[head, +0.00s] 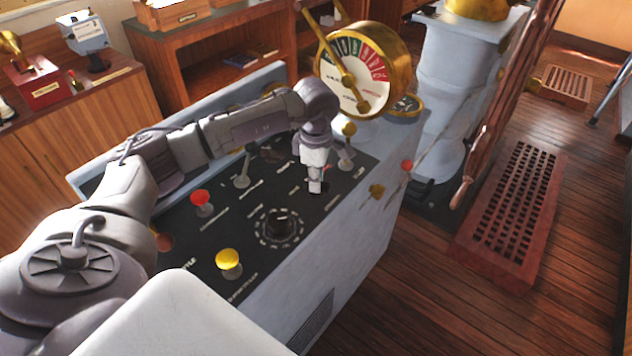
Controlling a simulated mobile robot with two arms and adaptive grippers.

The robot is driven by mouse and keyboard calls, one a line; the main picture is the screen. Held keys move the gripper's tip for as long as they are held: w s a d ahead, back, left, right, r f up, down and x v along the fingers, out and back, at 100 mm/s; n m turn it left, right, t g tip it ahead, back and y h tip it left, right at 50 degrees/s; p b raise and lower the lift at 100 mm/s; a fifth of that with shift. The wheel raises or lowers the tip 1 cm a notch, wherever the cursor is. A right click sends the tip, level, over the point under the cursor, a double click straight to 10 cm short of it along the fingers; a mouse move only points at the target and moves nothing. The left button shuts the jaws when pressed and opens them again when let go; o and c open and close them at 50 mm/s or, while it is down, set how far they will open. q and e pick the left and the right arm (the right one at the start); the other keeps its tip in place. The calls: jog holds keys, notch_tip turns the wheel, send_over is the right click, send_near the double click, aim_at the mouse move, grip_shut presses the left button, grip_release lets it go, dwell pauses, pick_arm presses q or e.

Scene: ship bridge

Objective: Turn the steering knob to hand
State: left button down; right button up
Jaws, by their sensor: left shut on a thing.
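My left gripper (315,186) points down at the right part of the black console panel (215,262). It is shut on a small control there, which I take to be the steering knob. The fingers hide nearly all of that knob, so its pointer and setting cannot be read. The labels around it are too small to read. My right gripper is not in view.
Close by on the panel are a large black dial knob (280,223), a yellow button (228,262), a red button (202,202) and a lever (243,167). The brass engine telegraph (358,72) stands behind the gripper. A wooden grating (512,205) lies on the floor at right.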

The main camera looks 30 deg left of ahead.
pick_arm(q)
jog(key=shift+r+n, duration=0.1)
jog(key=shift+n, duration=0.5)
jog(key=c, duration=1.2)
grip_release()
notch_tip(320, 180, up, 12)
jog(key=shift+f, duration=0.1)
